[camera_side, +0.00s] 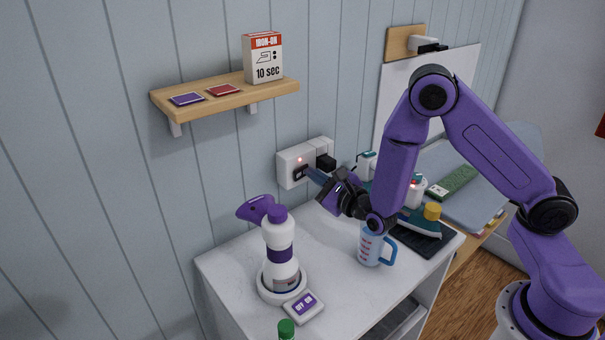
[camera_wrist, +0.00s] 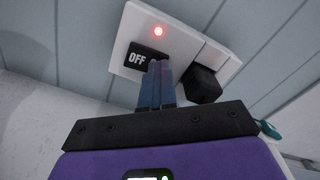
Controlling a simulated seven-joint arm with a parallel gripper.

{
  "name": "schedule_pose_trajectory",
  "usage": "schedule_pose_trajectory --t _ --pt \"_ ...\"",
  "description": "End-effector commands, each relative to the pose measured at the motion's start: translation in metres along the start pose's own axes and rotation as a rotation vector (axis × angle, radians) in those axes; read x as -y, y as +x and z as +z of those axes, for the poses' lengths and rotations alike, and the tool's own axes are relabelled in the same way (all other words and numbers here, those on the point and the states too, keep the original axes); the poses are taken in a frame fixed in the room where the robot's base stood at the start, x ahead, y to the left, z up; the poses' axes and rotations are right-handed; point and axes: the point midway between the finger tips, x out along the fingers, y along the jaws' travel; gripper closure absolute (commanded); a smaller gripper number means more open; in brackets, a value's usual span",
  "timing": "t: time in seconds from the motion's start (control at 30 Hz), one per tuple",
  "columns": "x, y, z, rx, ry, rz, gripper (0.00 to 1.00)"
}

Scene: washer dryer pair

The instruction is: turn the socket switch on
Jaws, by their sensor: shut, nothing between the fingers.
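The white socket plate (camera_side: 291,164) is on the wall above the white counter. In the wrist view the same socket plate (camera_wrist: 145,28) carries a black rocker switch (camera_wrist: 138,58) with "OFF" readable on its left part. A black plug (camera_wrist: 202,82) sits just right of the fingers.
An iron (camera_side: 421,220) rests on a dark mat (camera_side: 423,241). A wooden shelf (camera_side: 221,105) holds a box (camera_side: 264,58).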

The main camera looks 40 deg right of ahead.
Motion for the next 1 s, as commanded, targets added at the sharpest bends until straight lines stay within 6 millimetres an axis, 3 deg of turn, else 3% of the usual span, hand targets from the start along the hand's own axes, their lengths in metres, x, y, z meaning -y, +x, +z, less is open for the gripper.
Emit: schedule_pose_trajectory --t 0.33,1.0 --pt "0.003 0.002 0.002 0.004 0.01 -0.012 1.0" --pt "0.0 -0.044 0.002 0.005 0.005 -0.005 1.0"
